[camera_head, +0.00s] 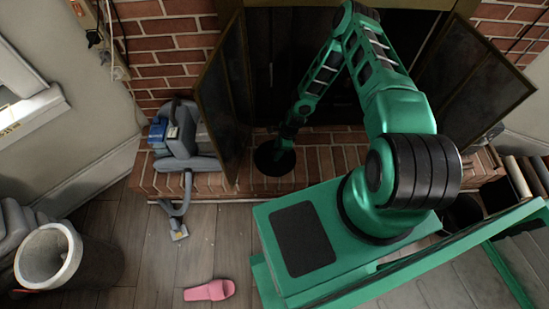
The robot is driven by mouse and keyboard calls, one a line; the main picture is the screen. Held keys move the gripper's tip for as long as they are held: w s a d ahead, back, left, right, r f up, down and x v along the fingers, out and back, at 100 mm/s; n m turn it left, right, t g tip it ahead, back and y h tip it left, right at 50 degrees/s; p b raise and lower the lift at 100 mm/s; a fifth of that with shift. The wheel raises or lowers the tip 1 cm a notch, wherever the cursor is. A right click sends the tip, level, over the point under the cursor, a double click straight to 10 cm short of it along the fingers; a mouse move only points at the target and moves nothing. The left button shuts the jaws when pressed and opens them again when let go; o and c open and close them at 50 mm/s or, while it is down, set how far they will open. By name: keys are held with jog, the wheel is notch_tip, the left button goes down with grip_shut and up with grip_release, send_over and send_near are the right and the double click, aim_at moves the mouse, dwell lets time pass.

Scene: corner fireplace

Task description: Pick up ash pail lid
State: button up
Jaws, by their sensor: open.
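A dark round thing (270,168), which looks like the ash pail lid, is on the brick hearth just in front of the fireplace opening. Whether it is the lid alone or the lid on a pail, I cannot tell. My green arm reaches down from the right, and my gripper (284,148) is at the far side of this dark round shape, overlapping it in the view. My gripper is open, but its fingers are small and dark, and I cannot tell whether they touch the lid. A dark round container (462,213) is partly hidden behind my arm.
Open fireplace doors (222,90) flank the hearth (325,160), the left one close to my gripper. A grey vacuum cleaner (180,150) stands left. A pink slipper (209,291) and a grey bin (48,255) are on the floor. Books (525,175) stand at right. The floor left of my base is mostly free.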

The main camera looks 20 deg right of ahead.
jog(key=shift+w+a+f, duration=0.1)
jog(key=shift+a+f, duration=0.05)
jog(key=shift+f, duration=0.55)
jog(key=shift+c, duration=0.2)
grip_shut()
jog(key=shift+r, duration=0.1)
